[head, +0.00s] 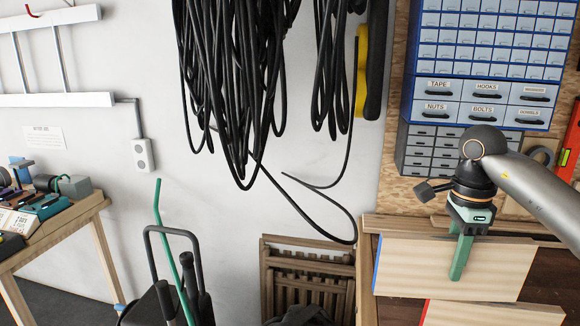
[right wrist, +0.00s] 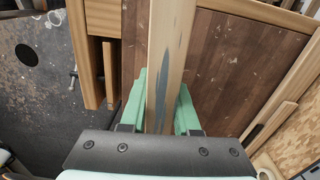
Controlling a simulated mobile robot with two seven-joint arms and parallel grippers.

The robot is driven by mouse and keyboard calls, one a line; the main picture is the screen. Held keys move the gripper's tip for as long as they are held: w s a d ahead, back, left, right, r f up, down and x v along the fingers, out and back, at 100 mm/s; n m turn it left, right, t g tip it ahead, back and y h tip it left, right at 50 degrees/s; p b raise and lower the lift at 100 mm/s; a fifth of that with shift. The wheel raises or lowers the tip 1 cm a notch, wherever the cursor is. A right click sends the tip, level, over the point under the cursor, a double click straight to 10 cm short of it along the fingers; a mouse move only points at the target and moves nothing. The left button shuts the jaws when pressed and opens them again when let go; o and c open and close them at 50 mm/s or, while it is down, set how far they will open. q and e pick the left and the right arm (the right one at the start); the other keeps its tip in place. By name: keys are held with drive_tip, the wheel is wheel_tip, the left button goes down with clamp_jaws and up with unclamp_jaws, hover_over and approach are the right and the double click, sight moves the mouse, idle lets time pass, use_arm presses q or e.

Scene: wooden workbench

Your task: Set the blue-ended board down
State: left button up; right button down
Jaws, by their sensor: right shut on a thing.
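The blue-ended board (head: 410,268) is a pale wooden plank standing on edge, with its blue end at the left in the head view. My right gripper (head: 461,257) has its green fingers closed on the board, one finger showing over its near face. In the right wrist view the board's narrow edge (right wrist: 173,50) runs between the two green fingers (right wrist: 160,103). It is over the dark brown workbench top (right wrist: 230,60); I cannot tell whether its lower edge touches anything. My left gripper is in neither view.
A red-ended board (head: 490,314) lies nearer, at the lower edge of the head view. A pale wooden rim (right wrist: 287,80) borders the bench top. Blue drawer cabinets (head: 485,60) stand behind the bench. A folded wooden item (head: 305,280) stands left of it.

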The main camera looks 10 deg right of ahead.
sight(385, 263)
drive_tip(key=a+n, duration=0.1)
drive_tip(key=a, duration=0.3)
drive_tip(key=a+n, duration=0.1)
drive_tip(key=a, duration=0.3)
drive_tip(key=w+a+n, duration=0.1)
drive_tip(key=a, duration=0.3)
drive_tip(key=shift+w+a, duration=0.1)
drive_tip(key=shift+a, duration=0.25)
drive_tip(key=s+a+f+n, duration=1.25)
drive_tip(key=s+n, duration=0.25)
drive_tip(key=n, duration=0.6)
drive_tip(key=w+d+r+m+p, duration=0.1)
drive_tip(key=w+d+m+p, duration=0.1)
drive_tip(key=d, duration=0.9)
drive_tip(key=shift+r+m, duration=0.35)
drive_tip(key=shift+m, duration=0.25)
drive_tip(key=shift+w, duration=0.15)
